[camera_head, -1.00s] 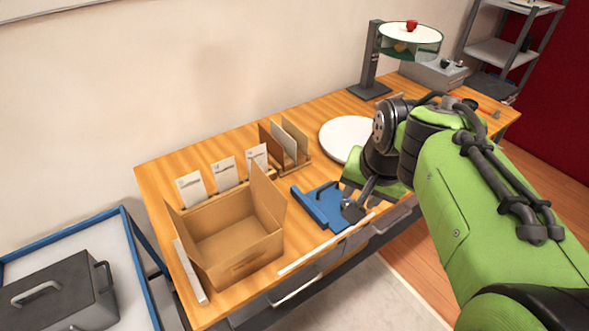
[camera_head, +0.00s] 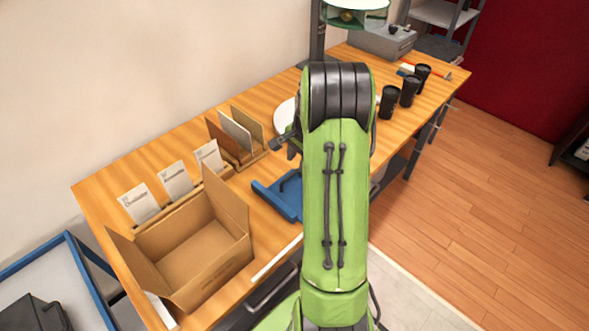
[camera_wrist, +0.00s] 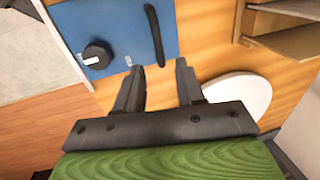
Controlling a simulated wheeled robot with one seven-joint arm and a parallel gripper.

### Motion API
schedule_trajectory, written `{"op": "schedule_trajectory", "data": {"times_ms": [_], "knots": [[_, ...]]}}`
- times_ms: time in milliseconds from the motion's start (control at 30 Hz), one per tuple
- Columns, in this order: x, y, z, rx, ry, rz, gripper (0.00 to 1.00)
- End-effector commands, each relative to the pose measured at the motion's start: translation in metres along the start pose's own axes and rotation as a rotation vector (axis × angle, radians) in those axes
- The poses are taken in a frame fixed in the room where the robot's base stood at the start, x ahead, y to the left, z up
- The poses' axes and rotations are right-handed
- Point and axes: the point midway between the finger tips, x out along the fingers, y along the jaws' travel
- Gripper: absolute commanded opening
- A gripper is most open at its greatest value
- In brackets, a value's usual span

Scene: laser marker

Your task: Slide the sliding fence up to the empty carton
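The empty carton (camera_head: 215,274) stands open, flaps up, at the near left end of the wooden table. The blue sliding fence (camera_head: 273,202) lies on the table to its right, with a gap between them; my arm hides its right part. In the wrist view the blue fence (camera_wrist: 119,22) shows a black knob (camera_wrist: 96,54) and a black bar handle (camera_wrist: 154,35). My gripper (camera_wrist: 160,68) is open and empty, its two fingers apart and pointing toward the handle, which is not between them. In the head view my gripper is mostly hidden behind my arm.
Several white cards (camera_head: 175,180) stand behind the carton, and a brown rack (camera_head: 236,137) holds upright panels. A white disc (camera_head: 284,115) lies beyond the fence. Black cups (camera_head: 409,91) stand at the far right. A pale strip (camera_head: 277,258) lies along the front edge.

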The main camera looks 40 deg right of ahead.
Motion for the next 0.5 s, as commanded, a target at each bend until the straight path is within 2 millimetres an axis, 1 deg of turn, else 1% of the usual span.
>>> {"op": "schedule_trajectory", "data": {"times_ms": [33,100,200,333,500], "knots": [[0.014,0.001,0.001,-0.001,-0.004,0.003,0.38],[0.028,0.001,0.001,-0.001,-0.003,0.003,0.38],[0.041,0.0,0.0,-0.001,-0.001,0.002,0.38],[0.047,0.0,0.0,-0.001,0.001,-0.001,0.38],[0.047,-0.001,0.0,-0.001,0.001,-0.001,0.38]]}}
